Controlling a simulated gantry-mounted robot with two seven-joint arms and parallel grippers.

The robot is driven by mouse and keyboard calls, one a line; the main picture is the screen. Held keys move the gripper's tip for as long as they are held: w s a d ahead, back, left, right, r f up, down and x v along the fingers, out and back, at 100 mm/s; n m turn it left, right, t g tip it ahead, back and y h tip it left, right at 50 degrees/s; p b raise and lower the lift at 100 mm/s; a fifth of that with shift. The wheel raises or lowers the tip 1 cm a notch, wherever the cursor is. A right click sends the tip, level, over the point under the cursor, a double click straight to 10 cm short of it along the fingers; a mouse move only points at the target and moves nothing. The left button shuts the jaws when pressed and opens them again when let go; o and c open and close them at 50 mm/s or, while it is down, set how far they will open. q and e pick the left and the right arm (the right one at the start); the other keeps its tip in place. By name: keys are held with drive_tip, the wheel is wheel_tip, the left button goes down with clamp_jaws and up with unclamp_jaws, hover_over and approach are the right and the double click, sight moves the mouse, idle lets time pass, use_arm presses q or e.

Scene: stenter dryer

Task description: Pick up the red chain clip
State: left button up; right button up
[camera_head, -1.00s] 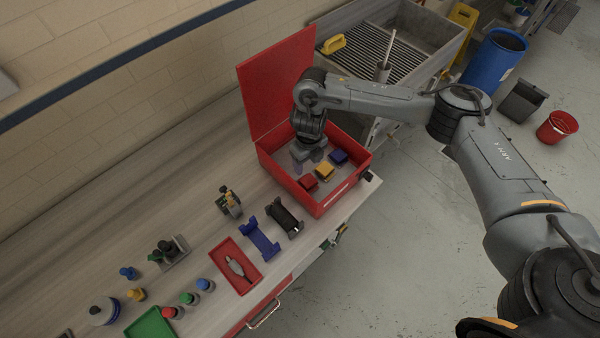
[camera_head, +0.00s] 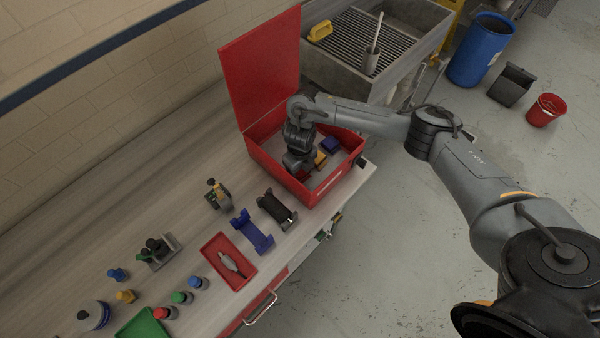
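The open red box (camera_head: 331,188) stands on the bench with its lid raised. Inside are a blue clip (camera_head: 331,145) and a yellow clip (camera_head: 320,159). The red chain clip (camera_head: 303,176) lies nearest the front-left of this row and is mostly hidden by my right gripper (camera_head: 299,168). That gripper points down into the box, over or right beside the red clip. Its fingers are hidden, so I cannot tell whether they are open or touch the clip. My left gripper is not in view.
The box's walls and raised lid (camera_head: 262,70) surround my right gripper. Left of the box are a black holder (camera_head: 275,207), a blue holder (camera_head: 252,231) and a red tray (camera_head: 226,258). A sink (camera_head: 412,50) lies behind right. Bare bench lies along the wall.

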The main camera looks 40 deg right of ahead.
drive_tip(key=shift+f, duration=0.15)
drive_tip(key=shift+c, duration=0.5)
drive_tip(key=c, duration=0.8)
